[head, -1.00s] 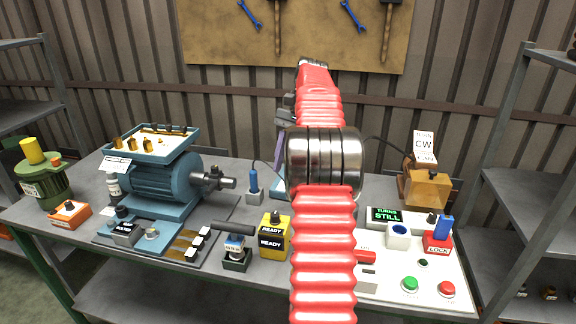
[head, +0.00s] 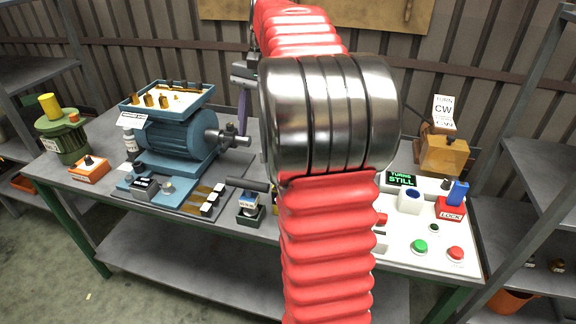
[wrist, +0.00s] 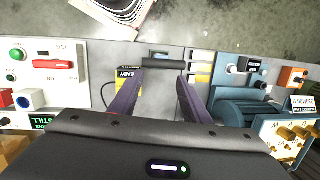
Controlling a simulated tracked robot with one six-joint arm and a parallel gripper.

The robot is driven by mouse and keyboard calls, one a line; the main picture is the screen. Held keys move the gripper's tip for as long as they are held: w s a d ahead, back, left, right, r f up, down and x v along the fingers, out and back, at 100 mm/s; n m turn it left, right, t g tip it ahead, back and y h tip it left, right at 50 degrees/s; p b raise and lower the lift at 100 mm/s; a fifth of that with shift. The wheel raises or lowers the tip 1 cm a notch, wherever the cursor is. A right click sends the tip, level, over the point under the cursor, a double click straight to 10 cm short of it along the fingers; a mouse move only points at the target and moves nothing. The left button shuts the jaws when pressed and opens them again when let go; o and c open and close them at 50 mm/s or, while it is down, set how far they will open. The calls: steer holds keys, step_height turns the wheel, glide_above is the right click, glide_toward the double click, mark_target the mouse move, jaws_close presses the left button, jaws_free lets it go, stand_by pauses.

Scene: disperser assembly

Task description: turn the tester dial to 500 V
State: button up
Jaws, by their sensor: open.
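The yellow box marked READY, likely the tester, shows in the wrist view (wrist: 127,80), partly covered by a purple finger. In the head view only a yellow sliver (head: 276,205) shows beside my red arm; its black knob is hidden. No 500 V mark is legible. My gripper (wrist: 160,80) is open and empty, its two purple fingers apart over the bench, with the tips near a black handle (wrist: 162,63). In the head view one finger of my gripper (head: 243,112) shows left of my arm, above the bench beside the motor shaft.
The blue motor (head: 172,143) stands left of my arm. The black handle (head: 248,184) belongs to a tool in a stand. The white control panel (head: 395,258) with buttons and a red LOCK block (head: 451,208) is at right.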

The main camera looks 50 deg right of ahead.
steer(key=s+a+n+h, duration=0.1)
steer(key=s+a+n, duration=0.15)
steer(key=a, duration=0.75)
steer(key=s+a+f+n+t, duration=0.1)
steer(key=s+a+f+n, duration=0.1)
steer(key=a, duration=0.4)
steer(key=s+a+f+n+t, duration=0.2)
steer(key=s+a+f+n, duration=0.1)
steer(key=s+a+n, duration=0.2)
steer(key=s+a+f+n+t+h, duration=0.1)
steer(key=s+a+f+n+t, duration=0.1)
steer(key=s+a, duration=0.4)
steer(key=shift+a+f+n, duration=0.4)
steer(key=shift+f+n, duration=0.15)
steer(key=shift+n, duration=0.3)
steer(key=shift+c, duration=0.6)
